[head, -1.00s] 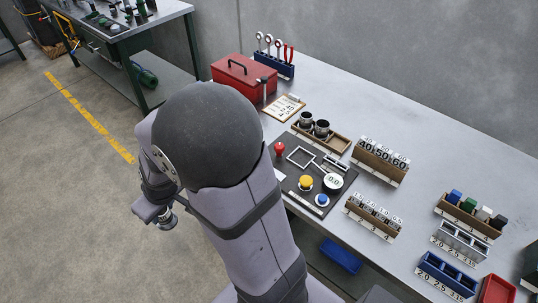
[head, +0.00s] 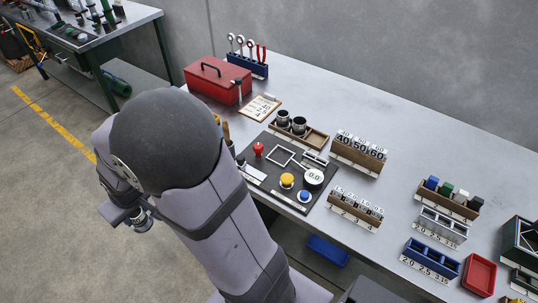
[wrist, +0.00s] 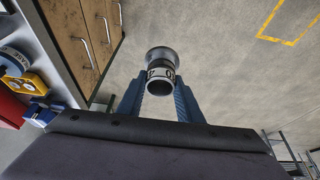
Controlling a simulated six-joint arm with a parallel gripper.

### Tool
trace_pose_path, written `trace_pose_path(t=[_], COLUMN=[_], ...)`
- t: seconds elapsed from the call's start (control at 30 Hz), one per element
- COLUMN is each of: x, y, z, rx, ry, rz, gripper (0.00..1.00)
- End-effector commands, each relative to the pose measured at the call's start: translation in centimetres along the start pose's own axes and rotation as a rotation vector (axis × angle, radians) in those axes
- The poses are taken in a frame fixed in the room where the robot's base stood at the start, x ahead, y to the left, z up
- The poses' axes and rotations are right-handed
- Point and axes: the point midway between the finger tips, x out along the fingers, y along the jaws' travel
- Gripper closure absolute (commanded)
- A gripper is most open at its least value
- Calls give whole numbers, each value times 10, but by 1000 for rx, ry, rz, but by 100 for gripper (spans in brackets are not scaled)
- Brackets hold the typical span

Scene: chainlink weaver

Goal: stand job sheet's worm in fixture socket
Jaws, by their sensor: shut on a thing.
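My gripper (head: 138,214) hangs over the open floor left of the bench in the head view. In the wrist view my gripper (wrist: 157,94) has its blue fingers shut on a grey metal cylinder (wrist: 161,56), with a flared far end and a white band bearing dark digits, not fully readable. It looks like the worm. The cylinder also shows in the head view (head: 144,226). The job sheet (head: 261,108) is a clipboard on the bench, its writing too small to read. The dark fixture board (head: 271,171) is on the bench. I cannot tell which part is its socket.
On the board are a red knob (head: 258,149), yellow button (head: 287,180), blue button (head: 305,196) and dial (head: 314,178). Nearby are a numbered rack (head: 356,211), a 40-50-60 rack (head: 358,155) and a red toolbox (head: 217,84). Drawers (wrist: 82,45) flank the gripper's left.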

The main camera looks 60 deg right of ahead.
Motion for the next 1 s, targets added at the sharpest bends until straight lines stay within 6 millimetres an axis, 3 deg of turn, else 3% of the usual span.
trace_pose_path(t=[0.4,0.57,0.77,1.0], x=[-1,0,1,0], y=[1,14,64,163], z=[-2,-6,-16,-18], rx=[2,25,107,259], ry=[3,2,-2,-8], rz=[1,11,47,111], gripper=[100,100,100,100])
